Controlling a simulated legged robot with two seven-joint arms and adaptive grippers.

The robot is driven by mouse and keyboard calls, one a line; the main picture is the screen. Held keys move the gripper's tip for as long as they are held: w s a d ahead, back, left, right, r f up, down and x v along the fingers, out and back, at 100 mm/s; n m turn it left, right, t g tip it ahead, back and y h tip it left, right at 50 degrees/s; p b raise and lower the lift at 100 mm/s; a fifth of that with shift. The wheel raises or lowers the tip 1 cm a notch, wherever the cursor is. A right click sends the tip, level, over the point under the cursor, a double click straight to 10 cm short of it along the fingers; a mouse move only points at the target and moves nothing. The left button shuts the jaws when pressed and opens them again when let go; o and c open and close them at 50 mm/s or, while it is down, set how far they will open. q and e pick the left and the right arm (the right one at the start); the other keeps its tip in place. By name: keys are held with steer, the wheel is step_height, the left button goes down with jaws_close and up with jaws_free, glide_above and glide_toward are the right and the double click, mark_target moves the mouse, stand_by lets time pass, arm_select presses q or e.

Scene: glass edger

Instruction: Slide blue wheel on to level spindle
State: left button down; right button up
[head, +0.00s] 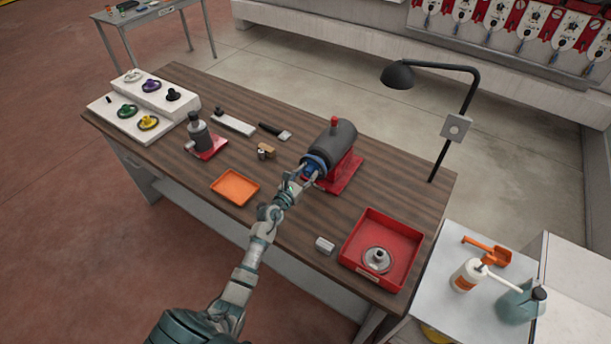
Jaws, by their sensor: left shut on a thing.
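The blue wheel (315,162) is at the near left end of a dark grey motor-like cylinder (338,140) lying level on a red base (346,177). My left gripper (309,174) is shut on the blue wheel from the near side. The wheel looks in line with the cylinder's end. The level spindle is hidden by the wheel and gripper, so I cannot tell how far the wheel sits on it. My right gripper is not in view.
A white stepped rack (113,122) with coloured wheels stands at the left. An orange tray (235,173), a dark upright unit (196,128) and a red bin (398,224) are on the bench. A lamp (398,76) rises behind. The bench between tray and red bin has some clear wood.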

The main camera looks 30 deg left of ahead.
arm_select(q)
steer(key=shift+w, duration=0.95)
steer(key=c, duration=0.5)
jaws_free()
steer(key=shift+d, duration=0.1)
steer(key=shift+s, duration=0.1)
steer(key=shift+s+f, duration=0.1)
steer(key=shift+s, duration=0.2)
steer(key=s, duration=0.7)
steer(key=s+a, duration=0.1)
steer(key=s, duration=0.3)
steer(key=shift+s+r, duration=0.1)
steer(key=shift+r, duration=0.1)
